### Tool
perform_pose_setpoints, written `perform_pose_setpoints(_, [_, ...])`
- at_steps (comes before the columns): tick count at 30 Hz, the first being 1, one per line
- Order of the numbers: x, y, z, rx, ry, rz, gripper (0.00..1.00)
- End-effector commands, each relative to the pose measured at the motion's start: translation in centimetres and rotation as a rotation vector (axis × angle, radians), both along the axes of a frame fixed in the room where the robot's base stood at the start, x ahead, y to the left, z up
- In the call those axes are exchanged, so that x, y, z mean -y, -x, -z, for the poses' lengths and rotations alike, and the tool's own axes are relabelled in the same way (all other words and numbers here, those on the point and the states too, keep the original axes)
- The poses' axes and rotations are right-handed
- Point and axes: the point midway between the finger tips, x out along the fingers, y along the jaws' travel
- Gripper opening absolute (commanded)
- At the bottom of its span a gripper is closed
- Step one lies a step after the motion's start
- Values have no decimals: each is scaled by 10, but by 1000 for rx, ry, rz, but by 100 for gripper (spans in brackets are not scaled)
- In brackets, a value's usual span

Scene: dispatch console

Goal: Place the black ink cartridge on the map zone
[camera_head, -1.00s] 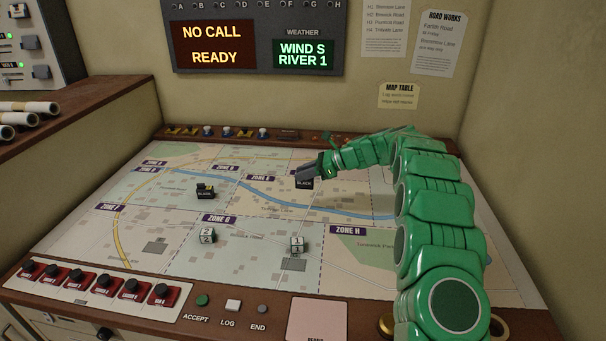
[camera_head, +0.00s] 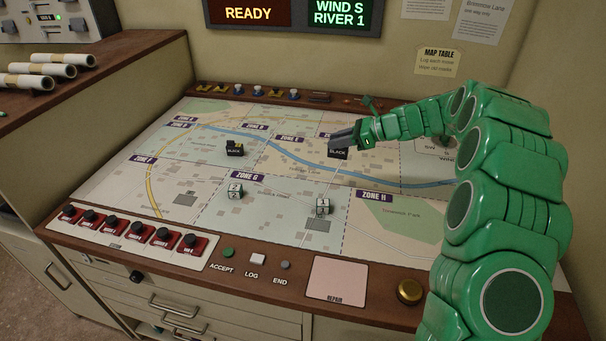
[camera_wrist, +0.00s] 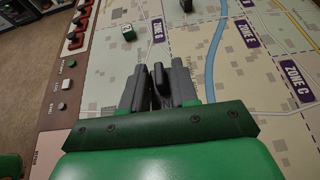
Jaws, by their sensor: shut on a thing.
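A black ink cartridge (camera_head: 338,153), labelled BLACK, is in the dark fingers of my gripper (camera_head: 343,140). It is over the map (camera_head: 405,210), to the right of the ZONE E label. I cannot tell whether it touches the map. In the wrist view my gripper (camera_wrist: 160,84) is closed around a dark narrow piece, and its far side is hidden. A second black piece (camera_head: 235,150), also labelled BLACK and with yellow on top, stands on the map to the left of my gripper. It shows partly at the top of the wrist view (camera_wrist: 186,6).
Several red switches with black knobs (camera_head: 140,229) line the front left edge. A pink REPAIR pad (camera_head: 337,279) and brass button (camera_head: 410,290) are at the front. The map between pieces is clear.

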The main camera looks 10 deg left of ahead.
Motion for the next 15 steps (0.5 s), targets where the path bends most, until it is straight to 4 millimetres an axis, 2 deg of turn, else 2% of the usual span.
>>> perform_pose_setpoints(8, [-12,31,-2,3,-7,68,0])
perform_pose_setpoints(15, [-32,74,0,-4,-12,103,0])
